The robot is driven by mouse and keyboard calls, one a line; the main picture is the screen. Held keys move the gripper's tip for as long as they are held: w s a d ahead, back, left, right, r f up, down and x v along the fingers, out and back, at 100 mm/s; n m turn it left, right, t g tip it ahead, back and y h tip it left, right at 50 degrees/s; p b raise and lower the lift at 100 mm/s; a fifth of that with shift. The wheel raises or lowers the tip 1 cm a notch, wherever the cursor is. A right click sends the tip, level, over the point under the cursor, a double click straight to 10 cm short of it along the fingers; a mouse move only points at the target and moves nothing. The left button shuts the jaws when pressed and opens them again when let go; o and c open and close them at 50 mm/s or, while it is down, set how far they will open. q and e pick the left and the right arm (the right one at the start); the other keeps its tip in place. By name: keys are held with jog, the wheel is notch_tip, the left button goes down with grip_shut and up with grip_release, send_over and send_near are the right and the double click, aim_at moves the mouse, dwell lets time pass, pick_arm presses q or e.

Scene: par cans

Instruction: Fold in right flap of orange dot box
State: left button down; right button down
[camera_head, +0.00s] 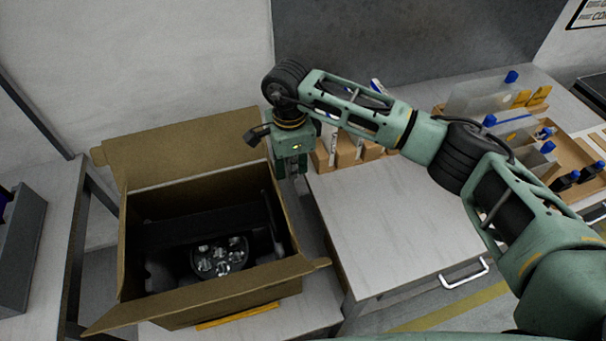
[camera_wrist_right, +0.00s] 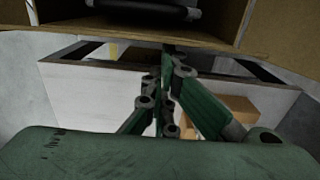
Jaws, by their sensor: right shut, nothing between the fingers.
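The open brown cardboard box (camera_head: 230,293) stands at the left with a black par can (camera_head: 220,257) inside, its lens showing. Its back flap (camera_head: 185,147) stands up and its front flap (camera_head: 200,300) spreads outward. No orange dot shows, and I cannot make out the right flap clearly in the head view. My right gripper (camera_head: 292,166) points down beside the box's right back corner, shut and empty. In the right wrist view, the shut fingers (camera_wrist_right: 168,60) reach toward a cardboard edge (camera_wrist_right: 150,33) of the box; contact cannot be told. My left gripper is not in view.
A light worktable (camera_head: 400,215) stands right of the box. It carries small cardboard boxes (camera_head: 348,150) near my gripper and a wooden tray (camera_head: 575,150) with blue-capped bottles farther right. A grey wall panel is behind. The table's middle is clear.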

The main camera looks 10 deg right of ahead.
notch_tip(320, 180, up, 12)
jog(key=d+p, duration=0.2)
jog(key=p, duration=0.2)
jog(key=shift+w+d+p, duration=0.2)
jog(key=shift+w+p, duration=0.15)
jog(key=shift+w, duration=0.1)
dwell(0.5)
jog(key=shift+s, duration=0.1)
dwell(0.4)
